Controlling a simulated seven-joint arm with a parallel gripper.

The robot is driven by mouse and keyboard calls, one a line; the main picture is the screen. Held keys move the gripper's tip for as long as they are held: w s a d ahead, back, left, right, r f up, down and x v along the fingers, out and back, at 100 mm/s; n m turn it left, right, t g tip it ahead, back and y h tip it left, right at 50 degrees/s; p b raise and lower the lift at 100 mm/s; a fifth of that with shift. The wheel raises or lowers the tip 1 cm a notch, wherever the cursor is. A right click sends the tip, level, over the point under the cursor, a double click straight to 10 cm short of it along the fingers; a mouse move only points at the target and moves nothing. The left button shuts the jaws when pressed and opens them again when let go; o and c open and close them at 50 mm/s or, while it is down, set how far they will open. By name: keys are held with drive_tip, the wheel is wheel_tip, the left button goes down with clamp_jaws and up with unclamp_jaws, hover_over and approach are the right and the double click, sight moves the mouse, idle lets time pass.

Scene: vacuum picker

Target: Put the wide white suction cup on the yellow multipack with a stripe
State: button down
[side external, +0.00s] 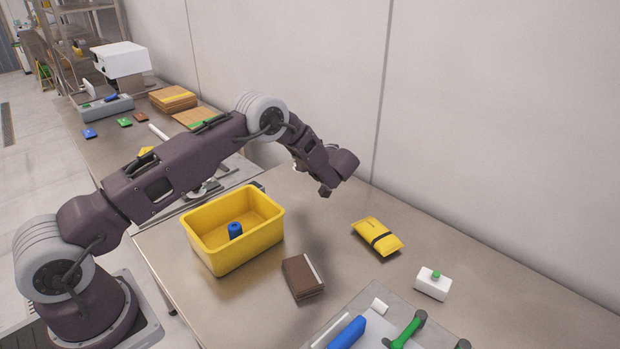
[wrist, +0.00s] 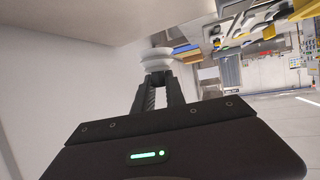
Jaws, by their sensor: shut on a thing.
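The wide white suction cup (wrist: 156,60) is at the tips of my gripper (wrist: 157,80) in the wrist view. The two dark fingers are shut on it, and the cup is clear of any surface. In the side external view my gripper is raised above the table near the wall, largely hidden by my wrist, so the cup cannot be made out clearly there. The yellow multipack (side external: 366,230) with a dark stripe lies flat on the table, to the right of and below my wrist. My gripper is well apart from it.
A yellow bin (side external: 231,262) holding a blue cylinder (side external: 235,230) stands left of the multipack. A brown pack (side external: 301,279) and a white block with a green top (side external: 432,286) lie nearby. A grey tray with several tools is at the front. The wall runs behind.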

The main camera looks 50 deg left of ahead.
drive_tip(key=w+d+r+m+t+h, duration=0.1)
drive_tip(key=d+r+m+t, duration=0.1)
drive_tip(key=d, duration=0.4)
drive_tip(key=w+d+r+m+t+h, duration=0.1)
drive_tip(key=w+d+m+t+h, duration=0.15)
drive_tip(key=d, duration=0.35)
drive_tip(key=m+t+h, duration=0.4)
drive_tip(key=m+h, duration=0.1)
hover_over(378, 230)
wheel_tip(378, 230, down, 9)
drive_tip(key=shift+r, duration=0.2)
drive_tip(key=shift+f, duration=0.1)
drive_tip(key=c, duration=1.4)
unclamp_jaws()
